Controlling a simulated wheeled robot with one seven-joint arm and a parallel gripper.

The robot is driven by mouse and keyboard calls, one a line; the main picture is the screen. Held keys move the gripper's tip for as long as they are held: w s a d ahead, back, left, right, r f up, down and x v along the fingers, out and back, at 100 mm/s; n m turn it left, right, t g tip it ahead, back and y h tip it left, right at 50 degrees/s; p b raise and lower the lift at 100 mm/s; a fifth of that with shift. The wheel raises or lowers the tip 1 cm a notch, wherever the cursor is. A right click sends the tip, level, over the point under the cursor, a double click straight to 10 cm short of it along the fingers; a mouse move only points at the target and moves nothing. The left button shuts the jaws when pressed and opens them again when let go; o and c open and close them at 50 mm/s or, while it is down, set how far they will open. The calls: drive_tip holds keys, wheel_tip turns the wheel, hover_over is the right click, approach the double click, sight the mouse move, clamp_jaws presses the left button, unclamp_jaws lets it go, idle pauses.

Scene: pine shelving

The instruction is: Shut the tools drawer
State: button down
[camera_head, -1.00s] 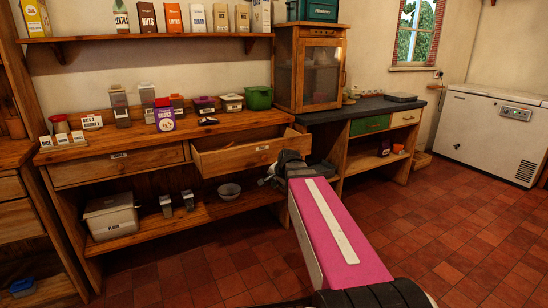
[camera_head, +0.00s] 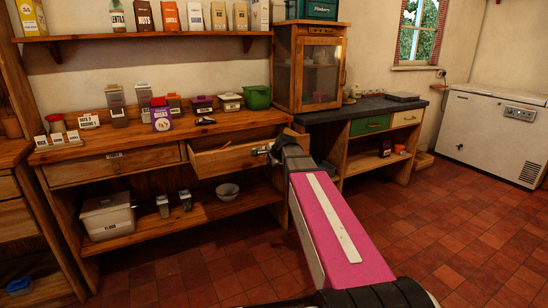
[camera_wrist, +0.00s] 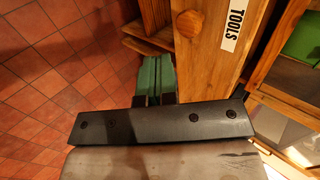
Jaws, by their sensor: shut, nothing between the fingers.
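The tools drawer (camera_head: 225,160) sticks out from under the wooden counter, partly open, in the head view. Its front shows in the wrist view (camera_wrist: 215,58), with a round wooden knob (camera_wrist: 189,24) and a TOOLS label (camera_wrist: 233,28). My gripper (camera_head: 264,150) is at the right part of the drawer front and hides the label in the head view. In the wrist view my gripper (camera_wrist: 154,76) has its green fingers together, empty, beside the drawer front and below left of the knob. I cannot tell whether they touch the wood.
Jars and boxes, including a purple box (camera_head: 162,118), stand on the counter above. A glass-fronted cabinet (camera_head: 309,72) stands to the right. A closed drawer (camera_head: 115,168) is on the left. The lower shelf holds a flour bin (camera_head: 108,216) and a bowl (camera_head: 228,191). The tiled floor is clear.

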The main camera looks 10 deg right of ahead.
sight(262, 161)
drive_tip(key=shift+w+a+f, duration=0.25)
drive_tip(key=shift+w+a, duration=0.05)
drive_tip(key=shift+w, duration=0.55)
drive_tip(key=shift+w+a+f, duration=0.25)
drive_tip(key=shift+w+a, duration=0.1)
drive_tip(key=shift+w, duration=0.45)
drive_tip(key=shift+w+a+f, duration=0.25)
drive_tip(key=shift+w+a, duration=0.05)
drive_tip(key=shift+w, duration=0.55)
drive_tip(key=w+a, duration=0.2)
drive_tip(key=w, duration=0.6)
drive_tip(key=w+a, duration=0.3)
drive_tip(key=w, duration=0.5)
drive_tip(key=w+a, duration=0.2)
drive_tip(key=w, duration=0.6)
drive_tip(key=shift+a, duration=0.4)
drive_tip(key=shift+w+r, duration=0.1)
